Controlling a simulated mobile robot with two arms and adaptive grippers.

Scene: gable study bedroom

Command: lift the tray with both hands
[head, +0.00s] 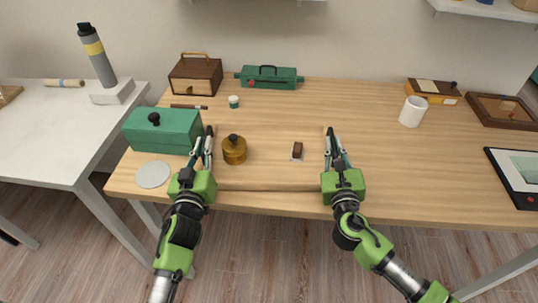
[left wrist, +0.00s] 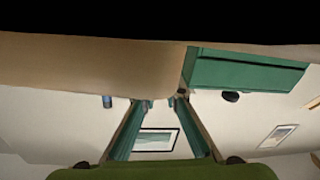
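A light wooden board or tray (head: 265,178), nearly the colour of the table, lies at the table's front edge between my two hands; its outline is faint. A round brass jar (head: 234,150) stands at its left side, and a small brown block (head: 297,149) on a pale base is at its right. My left gripper (head: 204,138) is at the left side of the board, beside the jar; in the left wrist view its fingers (left wrist: 160,103) are apart with nothing clearly between them. My right gripper (head: 334,137) is at the right side, fingers apparently apart. Contact with the board cannot be told.
A green lidded box (head: 163,130) stands close left of my left gripper, with a pale disc (head: 153,174) in front. A white mug (head: 413,111) and dark wooden frame-like tray (head: 502,111) stand right.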

